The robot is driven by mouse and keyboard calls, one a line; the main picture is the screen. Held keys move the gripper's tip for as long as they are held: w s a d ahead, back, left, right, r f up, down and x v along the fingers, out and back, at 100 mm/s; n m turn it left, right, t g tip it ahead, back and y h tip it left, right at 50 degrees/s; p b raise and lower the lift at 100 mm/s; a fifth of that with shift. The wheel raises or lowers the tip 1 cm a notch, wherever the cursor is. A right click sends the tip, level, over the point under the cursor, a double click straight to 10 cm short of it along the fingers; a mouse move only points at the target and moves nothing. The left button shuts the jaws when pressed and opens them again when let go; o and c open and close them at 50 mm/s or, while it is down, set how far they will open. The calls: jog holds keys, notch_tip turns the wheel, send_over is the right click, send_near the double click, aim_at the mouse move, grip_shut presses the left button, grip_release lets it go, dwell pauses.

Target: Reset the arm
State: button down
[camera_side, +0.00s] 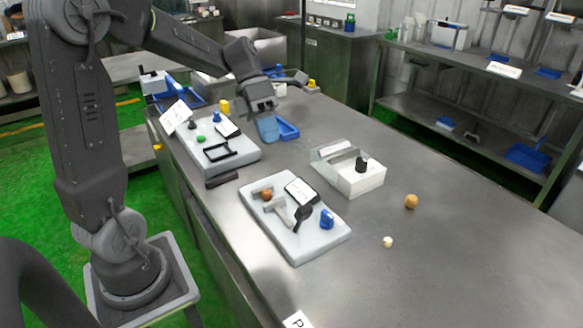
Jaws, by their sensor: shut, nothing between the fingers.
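My gripper (266,110) is at the end of my dark grey arm, above the far part of the metal bench (430,265). Its jaws point downward and are shut with nothing between them. It is over a blue item (268,129) beside a blue tray (287,130); I cannot tell how close the tips are to it. The arm reaches from its base at the left across to the bench.
Two pale panels with fittings, one farther (240,155) and one nearer (325,243), lie on the bench. A clear-sided box (362,181) stands right of them. A brown ball (411,202) and a small cream piece (388,242) lie nearby. The bench's right front is clear.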

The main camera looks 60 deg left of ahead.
jog(key=s+d+m+t+y, duration=0.3)
jog(key=s+m, duration=0.3)
jog(key=m, duration=1)
jog(key=s+d+r+m+t+y, duration=0.1)
jog(key=s+d+m+y, duration=0.3)
jog(key=m, duration=1.3)
jog(key=shift+s+d+r+m+t+y, duration=0.3)
jog(key=shift+s+d+t, duration=0.6)
jog(key=shift+s, duration=0.35)
